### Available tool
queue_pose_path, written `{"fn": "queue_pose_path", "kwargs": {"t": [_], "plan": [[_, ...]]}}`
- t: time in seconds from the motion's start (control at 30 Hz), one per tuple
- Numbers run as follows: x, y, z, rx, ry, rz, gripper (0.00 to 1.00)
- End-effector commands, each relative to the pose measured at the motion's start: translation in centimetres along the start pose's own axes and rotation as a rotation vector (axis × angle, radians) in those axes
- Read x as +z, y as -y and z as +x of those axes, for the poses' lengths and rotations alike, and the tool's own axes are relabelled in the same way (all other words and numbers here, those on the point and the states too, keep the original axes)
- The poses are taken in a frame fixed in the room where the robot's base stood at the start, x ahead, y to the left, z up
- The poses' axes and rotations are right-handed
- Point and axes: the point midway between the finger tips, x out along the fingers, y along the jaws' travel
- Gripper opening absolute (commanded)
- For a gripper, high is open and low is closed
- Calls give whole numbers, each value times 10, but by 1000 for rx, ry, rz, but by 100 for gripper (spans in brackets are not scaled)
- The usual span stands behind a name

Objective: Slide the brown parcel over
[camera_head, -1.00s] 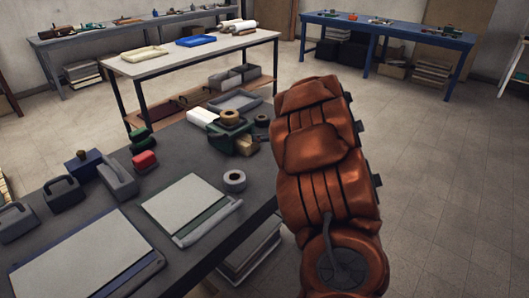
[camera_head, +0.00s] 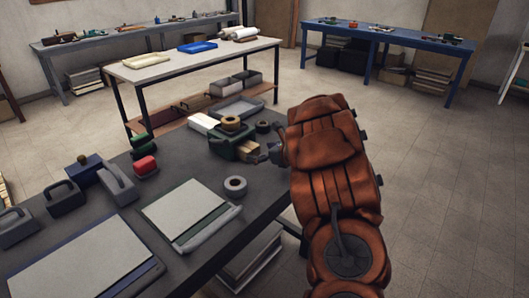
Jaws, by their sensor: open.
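A small tan-brown block (camera_head: 249,149), which may be the brown parcel, lies on the dark grey table (camera_head: 180,172) at its far right edge. It sits just beside a green tape dispenser, and part of it is hidden. My gripper (camera_head: 262,156) shows as small dark fingers to the right of the block, close to it. The gripper is open, and nothing shows between its fingers. I cannot tell whether a finger touches the block. My orange-covered arm (camera_head: 335,190) fills the right of the table edge.
The green dispenser (camera_head: 222,148) with a tan roll (camera_head: 230,122) stands by the block. A grey tape roll (camera_head: 235,185) and a paper trimmer (camera_head: 185,212) lie nearer. A grey tray (camera_head: 239,107) is behind. Open floor lies to the right.

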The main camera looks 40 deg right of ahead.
Motion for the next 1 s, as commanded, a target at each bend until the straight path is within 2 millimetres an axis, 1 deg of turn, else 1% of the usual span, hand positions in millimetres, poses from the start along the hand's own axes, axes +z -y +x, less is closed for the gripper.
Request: {"fn": "queue_pose_path", "kwargs": {"t": [0.03, 0.2, 0.4, 0.57, 0.87, 1.0], "plan": [[1, -1, 8, 3, 1, 1, 100], [2, -1, 28, 2, 2, 0, 100], [0, 0, 44, -1, -1, 3, 100], [0, 0, 50, -2, -1, 0, 100], [0, 0, 50, -2, 0, 0, 100], [0, 0, 50, -2, 0, 0, 85]]}}
